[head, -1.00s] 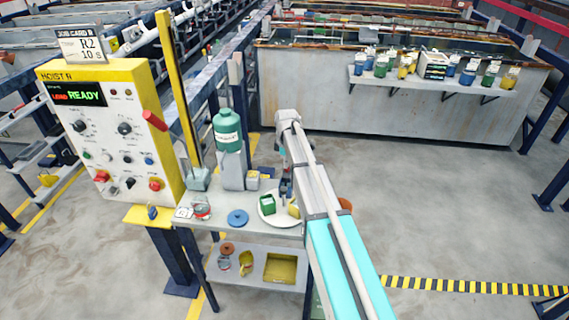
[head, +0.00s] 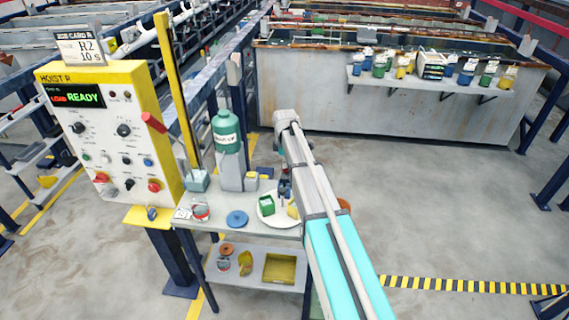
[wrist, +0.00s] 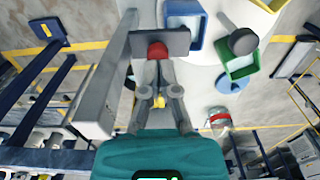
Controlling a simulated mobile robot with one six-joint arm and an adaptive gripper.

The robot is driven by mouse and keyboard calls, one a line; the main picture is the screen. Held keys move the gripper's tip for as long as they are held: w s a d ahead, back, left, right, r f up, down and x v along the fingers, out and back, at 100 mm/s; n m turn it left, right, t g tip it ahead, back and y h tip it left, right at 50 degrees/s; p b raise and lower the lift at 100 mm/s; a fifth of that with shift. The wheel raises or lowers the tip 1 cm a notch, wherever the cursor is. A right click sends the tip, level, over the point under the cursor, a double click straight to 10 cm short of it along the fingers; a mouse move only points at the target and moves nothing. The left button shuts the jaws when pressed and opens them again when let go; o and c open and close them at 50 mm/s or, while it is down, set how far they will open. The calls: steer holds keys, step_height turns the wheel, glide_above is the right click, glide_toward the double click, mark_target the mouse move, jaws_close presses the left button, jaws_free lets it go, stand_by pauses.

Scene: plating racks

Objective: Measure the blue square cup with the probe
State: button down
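The blue square cup (wrist: 184,24) shows in the wrist view, just right of and beyond my fingertips, pale inside. In the head view a small dark-blue shape (head: 284,189) beside my arm's end appears to be it. My gripper (wrist: 158,62) has its fingers close together around a red piece (wrist: 157,50) joined to a flat grey body (wrist: 160,41). This looks like the probe; its tip is hidden. The grey body is near the cup's left side, but I cannot tell whether they touch. In the head view my arm hides most of the gripper.
A green square cup (head: 266,204) and a partly hidden yellow cup (head: 293,210) share the white plate (head: 279,221). A teal bottle (head: 227,132), blue disc (head: 237,218) and hoist panel (head: 110,130) stand left.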

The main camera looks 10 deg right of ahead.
step_height(320, 180, up, 13)
steer(key=p, duration=1.2)
stand_by(1.7)
steer(key=s+f+m+b, duration=0.4)
steer(key=s, duration=0.5)
steer(key=s+f+m+b, duration=0.4)
steer(key=s+m, duration=0.1)
steer(key=s, duration=0.5)
steer(key=s+f+m+b, duration=0.4)
steer(key=s+f+m, duration=0.1)
steer(key=s, duration=0.5)
steer(key=shift+s+b, duration=0.15)
steer(key=shift+b, duration=0.2)
steer(key=c, duration=1.3)
jaws_free()
steer(key=shift+c, duration=0.2)
